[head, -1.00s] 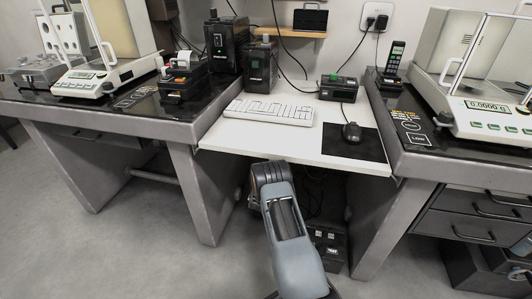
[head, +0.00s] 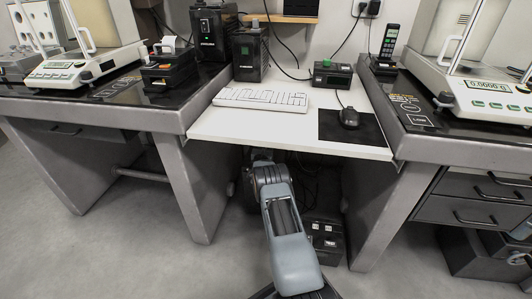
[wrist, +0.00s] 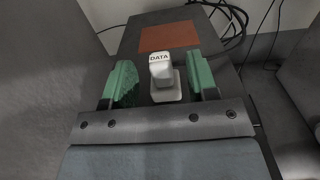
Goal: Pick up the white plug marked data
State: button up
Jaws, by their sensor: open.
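The white plug (wrist: 160,68) marked DATA shows in the wrist view, on a dark grey surface in front of my gripper. My gripper (wrist: 162,84) is open, with one green-padded finger to the left of the plug and the other to the right. A gap shows between the plug and each pad. In the head view my arm reaches under the white desk, and the gripper and the plug marked data are hidden there.
A reddish-brown patch (wrist: 169,36) lies beyond the plug, with dark cables (wrist: 232,18) behind it. The white desk (head: 250,126) is above my arm, and table legs stand on both sides. A black box (head: 324,240) with white plugs stands on the floor beside my arm.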

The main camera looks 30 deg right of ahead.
jog(key=shift+f+b+x, duration=0.2)
jog(key=shift+b+x, duration=0.2)
jog(key=shift+x, duration=0.55)
jog(key=shift+w+d+r, duration=0.2)
jog(key=shift+w+d, duration=0.15)
jog(key=shift+d, duration=0.05)
grip_shut()
jog(key=shift+r, duration=0.1)
